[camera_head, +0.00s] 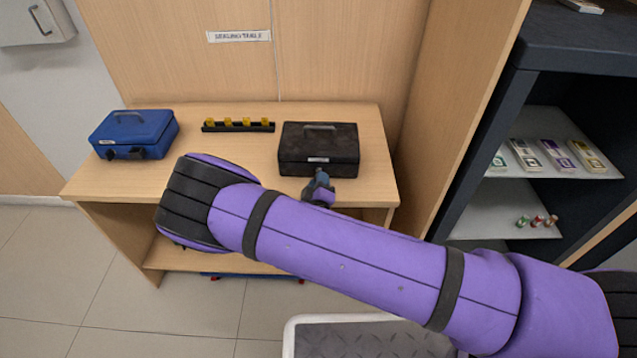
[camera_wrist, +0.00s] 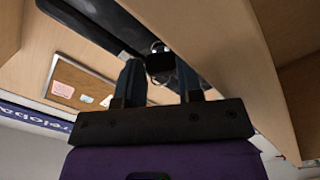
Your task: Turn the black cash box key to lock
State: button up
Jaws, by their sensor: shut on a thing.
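The black cash box (camera_head: 318,145) stands on the right of the wooden sealing table, with its handle on the lid and a pale label on its front. In the wrist view my gripper (camera_wrist: 161,72) is shut on the black key (camera_wrist: 160,62), which sits between the two fingers. A thin metal ring shows just beyond the key. The box's dark front edge appears above the fingers. The key's angle in the lock cannot be told.
A blue cash box (camera_head: 134,134) stands at the table's left. A black rack (camera_head: 238,127) with several yellow pieces lies between the boxes. A wooden panel (camera_head: 462,115) and dark shelves with banknote bundles (camera_head: 556,154) stand to the right. My purple arm crosses the table's front.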

jog(key=n, duration=0.7)
jog(key=shift+s, duration=0.1)
dwell(0.6)
jog(key=o, duration=0.9)
jog(key=shift+o, duration=0.2)
jog(key=shift+r, duration=0.1)
jog(key=s, duration=1)
jog(key=shift+s+a, duration=0.25)
jog(key=shift+s, duration=0.1)
